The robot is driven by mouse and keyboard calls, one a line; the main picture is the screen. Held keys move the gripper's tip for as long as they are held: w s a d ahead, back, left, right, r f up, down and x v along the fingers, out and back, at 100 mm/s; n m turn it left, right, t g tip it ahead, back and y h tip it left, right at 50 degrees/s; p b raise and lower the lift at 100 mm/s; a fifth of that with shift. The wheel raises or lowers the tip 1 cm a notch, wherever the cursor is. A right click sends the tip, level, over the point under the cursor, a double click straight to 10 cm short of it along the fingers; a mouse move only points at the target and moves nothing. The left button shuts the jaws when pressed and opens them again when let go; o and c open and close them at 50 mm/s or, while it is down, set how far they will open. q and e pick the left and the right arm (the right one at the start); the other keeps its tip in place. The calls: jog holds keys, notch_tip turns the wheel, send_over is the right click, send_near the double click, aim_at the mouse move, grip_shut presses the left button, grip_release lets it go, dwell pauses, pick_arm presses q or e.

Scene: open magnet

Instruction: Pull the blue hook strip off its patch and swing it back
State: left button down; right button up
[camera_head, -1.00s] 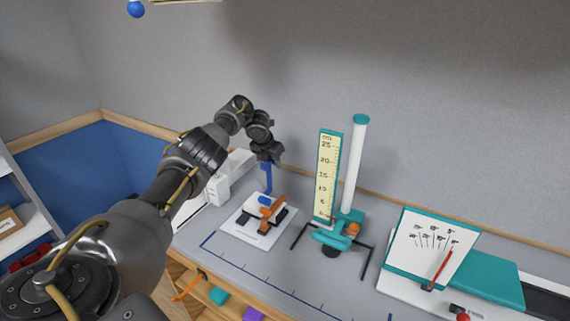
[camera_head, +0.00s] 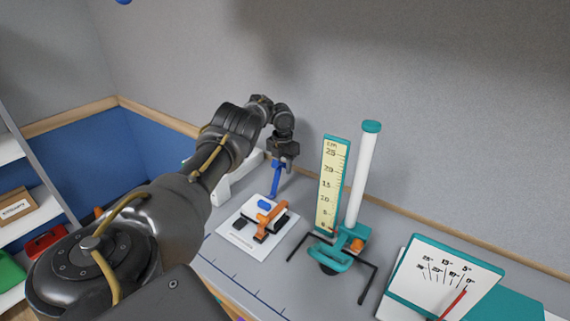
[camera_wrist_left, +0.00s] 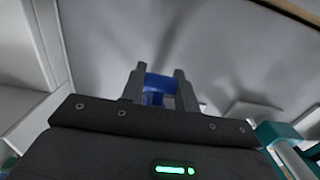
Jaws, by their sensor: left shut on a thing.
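The blue hook strip (camera_head: 275,180) hangs nearly upright under my left gripper (camera_head: 284,158) in the head view. My left gripper is shut on its upper end; the blue piece (camera_wrist_left: 158,84) also shows between the two fingers in the left wrist view. The strip's lower end is at the back of a white base plate (camera_head: 236,238). On the plate are a small blue piece (camera_head: 264,204), dark pads (camera_head: 281,221) and an orange strip (camera_head: 270,220). Whether the strip still touches its patch I cannot tell. My right gripper is not in view.
A teal stand with a cm scale (camera_head: 331,185) and a white tube (camera_head: 360,175) stands right of the plate. A white dial board (camera_head: 440,275) is at the lower right. The grey wall is close behind. Shelves (camera_head: 25,205) are at the left.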

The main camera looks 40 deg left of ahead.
pick_arm(q)
jog(key=c, duration=1)
grip_release()
jog(key=shift+r, duration=0.1)
jog(key=shift+c, duration=0.2)
notch_tip(320, 180, up, 11)
jog(key=shift+s, duration=0.25)
